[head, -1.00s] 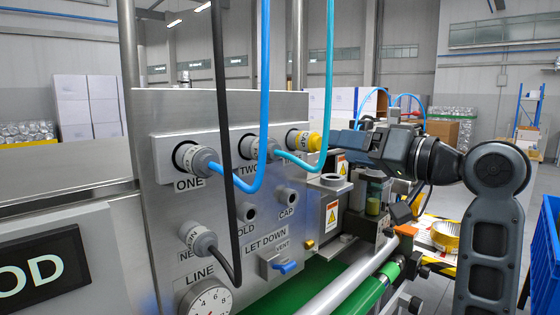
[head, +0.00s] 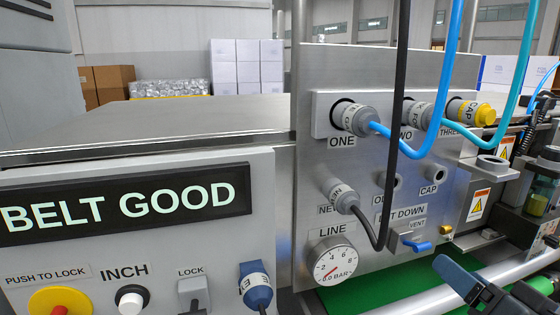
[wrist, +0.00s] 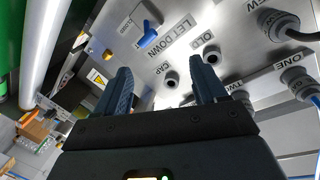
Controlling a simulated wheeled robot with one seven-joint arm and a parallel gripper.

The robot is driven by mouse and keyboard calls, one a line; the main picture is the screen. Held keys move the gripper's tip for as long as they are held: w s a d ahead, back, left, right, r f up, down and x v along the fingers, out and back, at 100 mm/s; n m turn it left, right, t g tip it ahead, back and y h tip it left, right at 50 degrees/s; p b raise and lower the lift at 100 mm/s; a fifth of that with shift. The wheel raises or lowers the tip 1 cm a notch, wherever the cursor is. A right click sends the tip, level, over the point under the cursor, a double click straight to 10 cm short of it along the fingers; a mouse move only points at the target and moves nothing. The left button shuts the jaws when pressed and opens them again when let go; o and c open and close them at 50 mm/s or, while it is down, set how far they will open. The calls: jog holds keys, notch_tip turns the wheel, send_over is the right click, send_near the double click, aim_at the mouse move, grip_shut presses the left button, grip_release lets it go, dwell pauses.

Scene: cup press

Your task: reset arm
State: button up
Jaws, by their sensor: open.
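My gripper (wrist: 160,64) is open in the wrist view, its two dark blue fingers spread with nothing between them. It faces the steel panel (wrist: 150,45), with the bare CAP port (wrist: 171,80) seen between the fingers. In the head view, part of my gripper (head: 478,285) shows at the lower right, in front of the green belt and rail. Most of my arm is outside that view.
Plug ONE (head: 355,118) has a blue hose, plug TWO (head: 418,114) a teal hose. A yellow cap (head: 472,111) sits at THREE. A black line runs to the NEW plug (head: 345,195). A gauge (head: 332,262) and blue vent lever (head: 418,246) are below. The display reads BELT GOOD (head: 125,208).

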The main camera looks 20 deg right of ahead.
jog(key=s+a+f+n+g, duration=0.1)
jog(key=s+a+f, duration=0.35)
jog(key=s, duration=0.25)
jog(key=s+a+f+n, duration=0.2)
jog(key=s+a+f, duration=0.2)
jog(key=s+f, duration=0.25)
jog(key=s+a+n+y, duration=0.1)
jog(key=s+a+n, duration=0.1)
jog(key=s, duration=0.5)
jog(key=s+a+r+n+y, duration=0.1)
jog(key=s+a+n, duration=0.2)
jog(key=s, duration=0.4)
jog(key=shift+a+g, duration=0.3)
jog(key=shift+r, duration=0.1)
jog(key=shift+c, duration=0.3)
